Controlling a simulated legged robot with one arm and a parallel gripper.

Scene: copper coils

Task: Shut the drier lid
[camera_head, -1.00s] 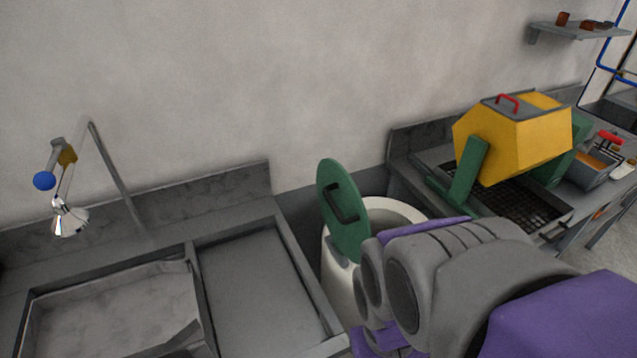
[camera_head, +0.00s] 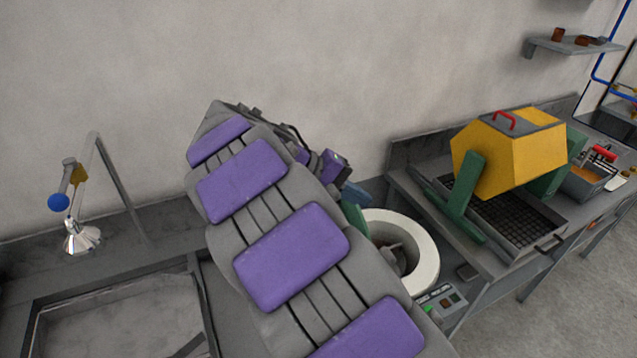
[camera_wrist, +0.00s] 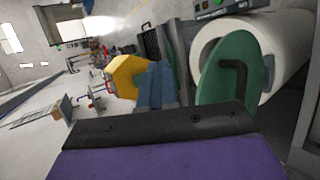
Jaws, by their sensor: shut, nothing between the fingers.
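The drier is a white drum (camera_head: 425,240) with a round open mouth, right of my arm in the head view. Its green lid (camera_head: 355,218) stands open at the drum's left edge, mostly hidden behind my arm there. In the wrist view the lid (camera_wrist: 215,90) shows as a green disc with a dark handle, raised off the white drum (camera_wrist: 285,50). My gripper (camera_head: 356,194) is shut and empty, at the lid's upper edge in the head view. In the wrist view its blue-grey fingers (camera_wrist: 155,86) lie just left of the lid; contact is unclear.
A yellow tumbler (camera_head: 510,153) on green supports stands over a black grate to the right. A small control box (camera_head: 440,302) sits in front of the drum. A sink (camera_head: 105,325) and a lamp-like silver fitting (camera_head: 80,238) are at the left. The wall is close behind.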

